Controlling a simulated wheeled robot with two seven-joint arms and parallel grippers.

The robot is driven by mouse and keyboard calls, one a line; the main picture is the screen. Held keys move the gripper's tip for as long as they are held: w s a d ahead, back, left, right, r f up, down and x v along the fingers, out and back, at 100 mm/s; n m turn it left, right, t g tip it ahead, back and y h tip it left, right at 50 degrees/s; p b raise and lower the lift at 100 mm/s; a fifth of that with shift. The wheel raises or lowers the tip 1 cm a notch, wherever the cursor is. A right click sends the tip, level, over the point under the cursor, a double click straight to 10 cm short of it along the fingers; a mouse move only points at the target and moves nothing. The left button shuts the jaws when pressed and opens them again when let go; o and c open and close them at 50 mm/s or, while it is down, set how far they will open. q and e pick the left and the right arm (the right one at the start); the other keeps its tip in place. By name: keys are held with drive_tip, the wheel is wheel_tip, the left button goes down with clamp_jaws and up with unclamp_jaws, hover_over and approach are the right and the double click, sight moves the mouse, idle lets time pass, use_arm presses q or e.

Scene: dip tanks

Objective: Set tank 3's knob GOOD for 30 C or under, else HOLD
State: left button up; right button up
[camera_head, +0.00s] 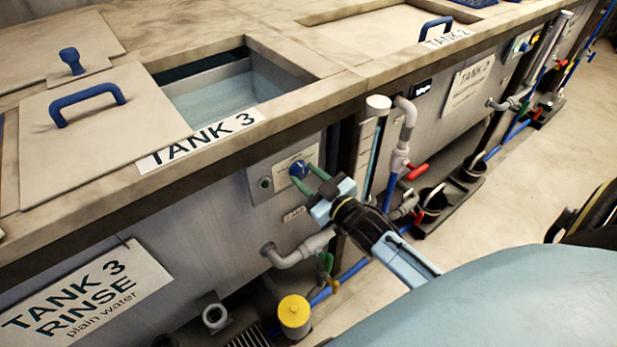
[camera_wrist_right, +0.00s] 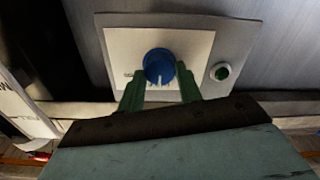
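Tank 3's blue knob (camera_head: 299,169) sits on a pale plate on the tank's front panel. It also shows in the right wrist view (camera_wrist_right: 159,65), with a pale mark on its lower part. The lettering on the plate (camera_wrist_right: 190,45) is too small to read. My right gripper (camera_head: 309,179) is at the knob, its green fingers spread. In the right wrist view its fingertips (camera_wrist_right: 160,80) flank the knob's lower part; whether they touch it I cannot tell. No readable temperature shows for tank 3. My left gripper is not in view.
Pipes (camera_head: 300,248) and a yellow-capped canister (camera_head: 294,312) stand below the panel.

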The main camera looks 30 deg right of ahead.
drive_tip(key=shift+c, duration=0.9)
drive_tip(key=shift+r+m+p, duration=0.1)
drive_tip(key=shift+m+p, duration=0.85)
drive_tip(key=shift+m, duration=0.25)
drive_tip(key=m+p, duration=0.1)
drive_tip(key=m, duration=0.1)
drive_tip(key=shift+m, duration=0.4)
drive_tip(key=m+p, duration=0.1)
drive_tip(key=m, duration=0.2)
drive_tip(key=shift+m, duration=0.3)
drive_tip(key=shift+m+p, duration=0.45)
drive_tip(key=shift+m, duration=1.15)
